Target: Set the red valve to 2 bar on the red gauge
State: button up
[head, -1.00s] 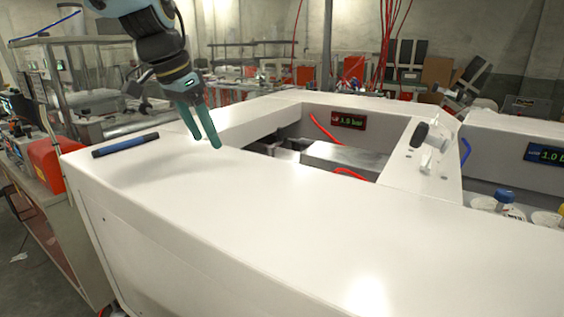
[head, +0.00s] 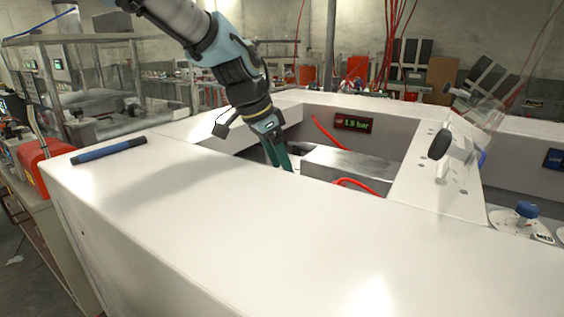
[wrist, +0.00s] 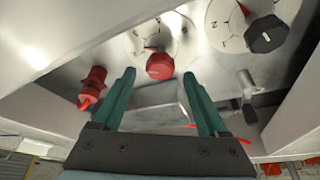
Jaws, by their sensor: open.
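In the wrist view the red valve knob (wrist: 160,66) sits on a round white dial (wrist: 178,40), seen just beyond and between my fingertips. My gripper (wrist: 159,76) is open, with a wide gap between its green fingers and nothing in it. No contact with the knob is visible. In the head view my gripper (head: 282,168) points down at the opening in the white bench. The red valve is hidden in that view. The red gauge (head: 353,123) on the recess's back wall has small green text that looks like 1.0 bar.
A black knob (wrist: 266,34) on a numbered dial lies right of the red knob. A red fitting (wrist: 92,88) stands left of my fingers. Metal boxwork (head: 345,165) and red hoses are in the recess.

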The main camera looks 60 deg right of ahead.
jog(key=shift+s+d+f, duration=0.15)
jog(key=shift+f, duration=0.45)
grip_shut()
